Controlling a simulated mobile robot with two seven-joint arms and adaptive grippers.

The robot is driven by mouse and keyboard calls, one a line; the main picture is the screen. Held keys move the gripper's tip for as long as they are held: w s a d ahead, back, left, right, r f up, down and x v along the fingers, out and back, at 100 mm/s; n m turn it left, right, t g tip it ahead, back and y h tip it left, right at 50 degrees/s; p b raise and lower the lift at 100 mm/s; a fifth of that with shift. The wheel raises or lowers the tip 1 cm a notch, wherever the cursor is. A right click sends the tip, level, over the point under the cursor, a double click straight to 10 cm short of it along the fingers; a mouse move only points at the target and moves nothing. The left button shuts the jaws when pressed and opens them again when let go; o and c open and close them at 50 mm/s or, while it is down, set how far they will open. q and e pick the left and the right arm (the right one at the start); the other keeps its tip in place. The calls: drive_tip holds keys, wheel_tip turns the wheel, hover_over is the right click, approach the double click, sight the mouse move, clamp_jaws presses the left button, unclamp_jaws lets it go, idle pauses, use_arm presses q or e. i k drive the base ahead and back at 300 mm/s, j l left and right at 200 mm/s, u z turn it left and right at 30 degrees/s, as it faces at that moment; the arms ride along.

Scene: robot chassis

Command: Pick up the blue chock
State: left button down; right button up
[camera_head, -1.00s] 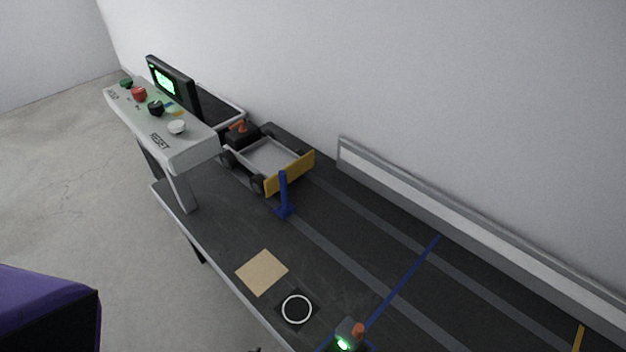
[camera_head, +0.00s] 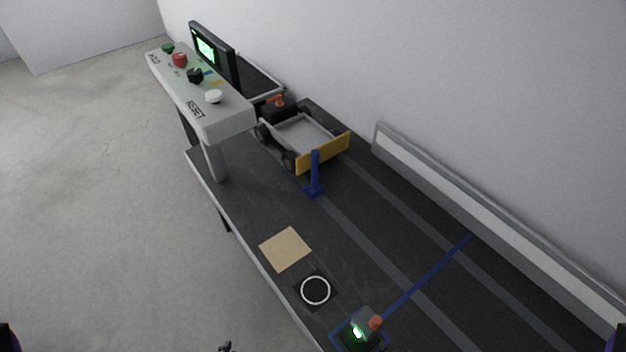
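The blue chock (camera_head: 314,178) stands upright on the dark table, just in front of the yellow plate of a small cart. It has a flat blue foot and a tall blue post. Neither gripper is near it. A small dark tip (camera_head: 226,347), seemingly of my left gripper, shows at the bottom edge, far below the chock; too little of it shows to tell its opening. My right gripper is out of view.
The cart (camera_head: 303,137) stands behind the chock. A grey control panel (camera_head: 205,100) with buttons and a screen (camera_head: 207,52) rises to the left. A tan square (camera_head: 285,249), a white ring (camera_head: 315,290) and a green-lit device (camera_head: 359,330) lie nearer. A rail (camera_head: 480,220) runs along the wall.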

sight(315, 189)
drive_tip(key=j+z, duration=0.35)
drive_tip(key=j, duration=0.15)
drive_tip(key=k+j+z, duration=0.1)
drive_tip(key=j+z, duration=0.3)
drive_tip(key=k+j+z, duration=0.15)
drive_tip(key=j+z, duration=0.2)
drive_tip(key=j, duration=0.15)
